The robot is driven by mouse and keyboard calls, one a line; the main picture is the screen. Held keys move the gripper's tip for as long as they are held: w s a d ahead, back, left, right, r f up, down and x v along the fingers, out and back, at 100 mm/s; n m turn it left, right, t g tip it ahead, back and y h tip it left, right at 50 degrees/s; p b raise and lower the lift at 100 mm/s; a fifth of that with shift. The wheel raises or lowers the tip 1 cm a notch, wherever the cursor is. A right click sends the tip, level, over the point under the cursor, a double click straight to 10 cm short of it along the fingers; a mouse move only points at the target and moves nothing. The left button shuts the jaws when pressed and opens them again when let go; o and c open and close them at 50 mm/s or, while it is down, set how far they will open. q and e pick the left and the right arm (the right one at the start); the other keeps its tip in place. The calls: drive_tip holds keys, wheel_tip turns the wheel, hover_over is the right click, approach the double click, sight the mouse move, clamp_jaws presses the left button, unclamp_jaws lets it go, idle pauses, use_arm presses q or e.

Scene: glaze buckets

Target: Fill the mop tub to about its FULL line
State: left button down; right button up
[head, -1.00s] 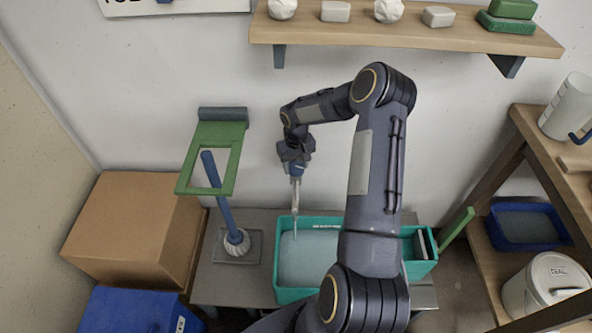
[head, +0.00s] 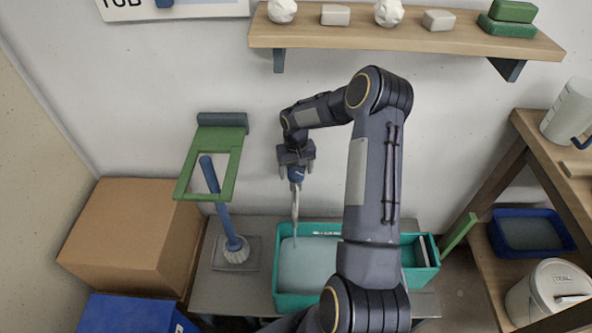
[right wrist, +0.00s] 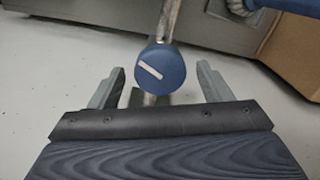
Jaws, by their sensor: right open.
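The teal mop tub (head: 290,302) stands on the grey bench under a thin metal spout (head: 295,205). A pale blue-grey water surface (head: 306,264) shows inside the tub. White marking shows at its back wall, too small to read, and my right arm hides part of the tub. A blue tap knob (head: 296,174) with a white bar sits above the spout; it also shows in the right wrist view (right wrist: 161,68). My right gripper (head: 296,170) is open at the knob, its fingers (right wrist: 160,70) apart on either side. My left gripper is out of view.
A mop with a blue handle (head: 221,200) stands left of the tub, near a green frame (head: 228,190). A cardboard box (head: 130,225) and blue bin (head: 130,313) are at left. A wooden shelf unit (head: 545,150) stands at right, and a wall shelf (head: 400,37) hangs above.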

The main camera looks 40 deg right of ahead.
sight(296, 172)
wheel_tip(296, 172, up, 8)
drive_tip(key=shift+f, duration=0.25)
idle(0.4)
